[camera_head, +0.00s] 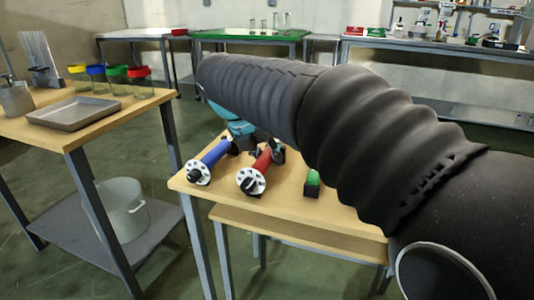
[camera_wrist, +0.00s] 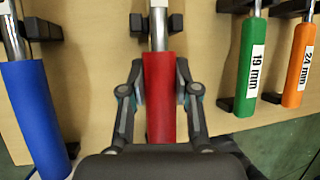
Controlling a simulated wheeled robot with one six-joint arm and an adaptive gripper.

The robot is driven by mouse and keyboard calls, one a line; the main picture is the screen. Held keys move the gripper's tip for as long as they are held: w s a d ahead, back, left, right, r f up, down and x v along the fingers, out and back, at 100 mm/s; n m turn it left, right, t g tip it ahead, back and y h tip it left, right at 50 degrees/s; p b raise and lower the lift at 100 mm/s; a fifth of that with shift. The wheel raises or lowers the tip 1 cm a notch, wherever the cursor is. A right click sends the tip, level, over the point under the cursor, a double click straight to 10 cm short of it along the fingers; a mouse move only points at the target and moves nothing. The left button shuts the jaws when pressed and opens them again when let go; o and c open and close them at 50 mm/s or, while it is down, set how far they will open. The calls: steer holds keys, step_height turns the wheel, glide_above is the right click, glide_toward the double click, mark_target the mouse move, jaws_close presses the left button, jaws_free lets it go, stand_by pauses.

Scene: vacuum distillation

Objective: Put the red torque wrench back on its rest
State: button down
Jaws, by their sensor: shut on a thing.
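The red torque wrench shows in the wrist view (camera_wrist: 165,100), its red handle between the two fingers of my gripper (camera_wrist: 160,72). My gripper is shut on this handle. The wrench's steel shaft points away from me, between the prongs of a black rest (camera_wrist: 137,24). I cannot tell whether the shaft touches the rest or hovers just above it. In the head view the red wrench (camera_head: 262,161) is over the wooden table (camera_head: 290,210), its round end facing the near edge. My arm hides its far part and most of the gripper there.
A blue wrench (camera_wrist: 35,115) lies left of the red one. A green wrench (camera_wrist: 243,65) marked 19 mm and an orange wrench (camera_wrist: 298,65) marked 24 mm lie right. Another table with a metal tray (camera_head: 75,112) stands left in the head view.

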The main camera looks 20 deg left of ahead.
steer(key=shift+f, duration=0.35)
steer(key=c, duration=0.8)
jaws_free()
steer(key=shift+o, duration=0.2)
steer(key=shift+f, duration=0.1)
